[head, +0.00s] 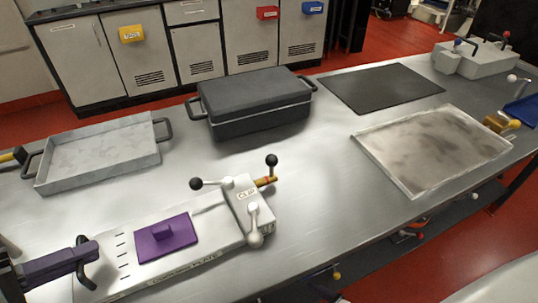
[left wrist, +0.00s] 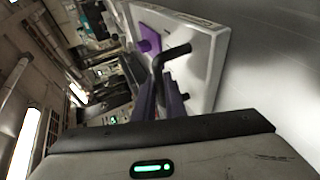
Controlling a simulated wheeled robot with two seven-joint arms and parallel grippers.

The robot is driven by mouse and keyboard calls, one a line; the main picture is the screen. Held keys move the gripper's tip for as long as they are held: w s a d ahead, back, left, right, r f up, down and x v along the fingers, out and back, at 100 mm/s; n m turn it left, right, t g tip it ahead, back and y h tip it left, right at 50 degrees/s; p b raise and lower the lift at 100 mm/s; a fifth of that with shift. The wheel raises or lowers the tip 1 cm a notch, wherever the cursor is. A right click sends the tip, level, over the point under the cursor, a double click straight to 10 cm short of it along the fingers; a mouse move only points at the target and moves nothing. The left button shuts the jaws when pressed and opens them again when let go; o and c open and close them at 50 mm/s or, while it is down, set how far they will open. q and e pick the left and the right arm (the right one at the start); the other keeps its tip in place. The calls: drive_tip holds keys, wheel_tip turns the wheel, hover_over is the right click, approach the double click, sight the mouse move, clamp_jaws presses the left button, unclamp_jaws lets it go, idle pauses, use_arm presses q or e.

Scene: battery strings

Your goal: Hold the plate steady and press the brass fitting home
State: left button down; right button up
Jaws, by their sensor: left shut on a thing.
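A long white plate fixture (head: 225,222) with a purple block (head: 166,236) on it lies at the front of the table. Its label is too small to read surely. My left gripper (head: 88,262), with purple fingers, is shut on the black handle (head: 86,276) at the fixture's left end. In the left wrist view the fingers (left wrist: 168,95) meet around the bent black handle (left wrist: 172,54), beside the white fixture (left wrist: 205,60). A small brass fitting (head: 265,181) sticks out of the block at the fixture's right end, near black-knobbed levers. How deep it sits I cannot tell. My right gripper is not in view.
A grey tray (head: 100,152) and a dark lidded case (head: 255,100) stand behind the fixture. A black mat (head: 380,87) and a stained pale tray (head: 435,150) lie to the right. A brass-coloured piece (head: 497,122) sits at the right edge. The table right of the fixture is clear.

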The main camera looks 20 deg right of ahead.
use_arm(q)
drive_tip(key=shift+a+f, duration=0.1)
drive_tip(key=shift+w+r, duration=0.1)
drive_tip(key=shift+r, duration=0.15)
drive_tip(key=shift+f, duration=0.1)
drive_tip(key=shift+s+f, duration=0.2)
drive_tip(key=shift+f, duration=0.15)
idle(1.0)
